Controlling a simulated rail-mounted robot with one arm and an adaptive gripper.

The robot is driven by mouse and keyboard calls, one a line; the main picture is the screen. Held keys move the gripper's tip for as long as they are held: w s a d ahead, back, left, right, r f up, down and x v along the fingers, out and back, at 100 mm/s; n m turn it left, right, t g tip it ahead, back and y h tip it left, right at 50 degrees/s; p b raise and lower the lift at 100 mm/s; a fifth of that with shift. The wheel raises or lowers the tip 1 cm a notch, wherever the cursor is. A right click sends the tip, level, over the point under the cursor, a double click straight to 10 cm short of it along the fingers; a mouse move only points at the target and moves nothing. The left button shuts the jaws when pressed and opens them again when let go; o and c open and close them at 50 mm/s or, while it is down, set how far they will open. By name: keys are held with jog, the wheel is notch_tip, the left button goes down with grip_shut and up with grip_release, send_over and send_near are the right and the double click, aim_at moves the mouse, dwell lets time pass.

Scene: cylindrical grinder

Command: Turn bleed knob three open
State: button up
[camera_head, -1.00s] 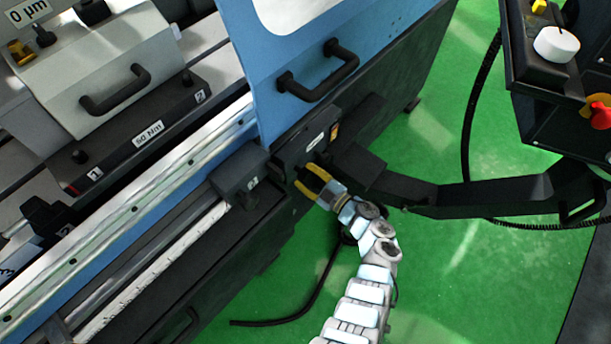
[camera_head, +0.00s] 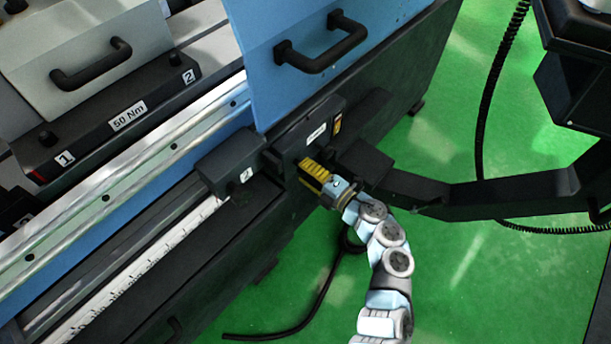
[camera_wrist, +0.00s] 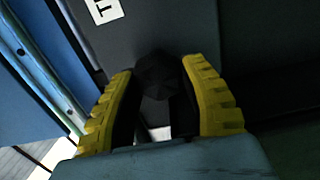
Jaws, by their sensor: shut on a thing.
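A dark faceted knob (camera_wrist: 158,76) sits on a dark panel in the wrist view, between the fingertips of my gripper (camera_wrist: 162,88). The yellow-padded fingers are closed in on it from both sides. In the head view my gripper (camera_head: 308,170) is at the front of the dark control box (camera_head: 300,140) below the blue door. The knob itself is hidden there behind the fingers. I cannot read which knob number it is, nor how far it is turned.
The blue door with its black handle (camera_head: 322,45) is above my gripper. A black support arm (camera_head: 480,195) reaches right from beside it. A dark block (camera_head: 232,165) marked with a small label is to the left. The green floor (camera_head: 420,270) below right is clear except for a cable.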

jog(key=shift+f+n+b, duration=0.2)
jog(key=shift+n+b, duration=0.85)
jog(key=shift+n, duration=0.05)
jog(key=shift+r, duration=0.1)
jog(key=o, duration=1.2)
jog(key=v, duration=1.2)
jog(key=shift+a+r, duration=0.1)
jog(key=shift+a, duration=0.05)
